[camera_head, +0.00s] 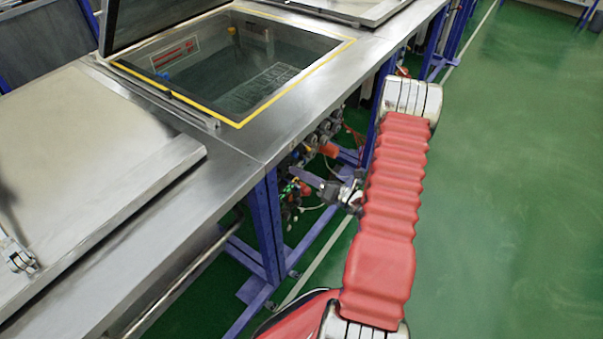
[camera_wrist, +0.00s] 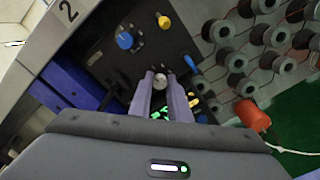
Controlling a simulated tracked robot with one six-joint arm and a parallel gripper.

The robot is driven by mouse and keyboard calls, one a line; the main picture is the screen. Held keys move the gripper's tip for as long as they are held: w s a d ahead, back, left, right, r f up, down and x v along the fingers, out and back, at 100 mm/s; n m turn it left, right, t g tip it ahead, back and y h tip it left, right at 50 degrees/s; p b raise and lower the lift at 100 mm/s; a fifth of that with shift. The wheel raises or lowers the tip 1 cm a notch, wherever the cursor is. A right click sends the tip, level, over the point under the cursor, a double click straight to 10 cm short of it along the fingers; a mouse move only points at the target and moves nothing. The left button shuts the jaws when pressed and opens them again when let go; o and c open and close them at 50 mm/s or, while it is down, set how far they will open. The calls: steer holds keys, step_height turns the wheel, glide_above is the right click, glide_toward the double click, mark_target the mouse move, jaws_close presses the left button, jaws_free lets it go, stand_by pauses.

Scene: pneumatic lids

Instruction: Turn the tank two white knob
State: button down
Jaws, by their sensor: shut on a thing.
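In the wrist view the white knob (camera_wrist: 151,79) sits on a dark panel below the tank marked "2" (camera_wrist: 67,10). My gripper (camera_wrist: 159,84) is shut on this knob, with one finger on each side of it. In the head view my gripper (camera_head: 318,182) reaches left under the bench edge towards the fittings there. The white knob cannot be made out in the head view.
The panel also carries a blue knob (camera_wrist: 124,40), a yellow knob (camera_wrist: 164,22) and another blue handle (camera_wrist: 190,64). Several round fittings and an orange-red part (camera_wrist: 253,115) are to the right. An open-lidded tank (camera_head: 270,100) is above; green floor is clear at right.

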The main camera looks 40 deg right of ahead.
steer(key=shift+d+f, duration=0.1)
steer(key=shift+d, duration=0.1)
steer(key=c, duration=1.7)
jaws_free()
steer(key=shift+a, duration=0.1)
steer(key=shift+o, duration=0.2)
steer(key=v, duration=1.3)
steer(key=shift+s, duration=0.35)
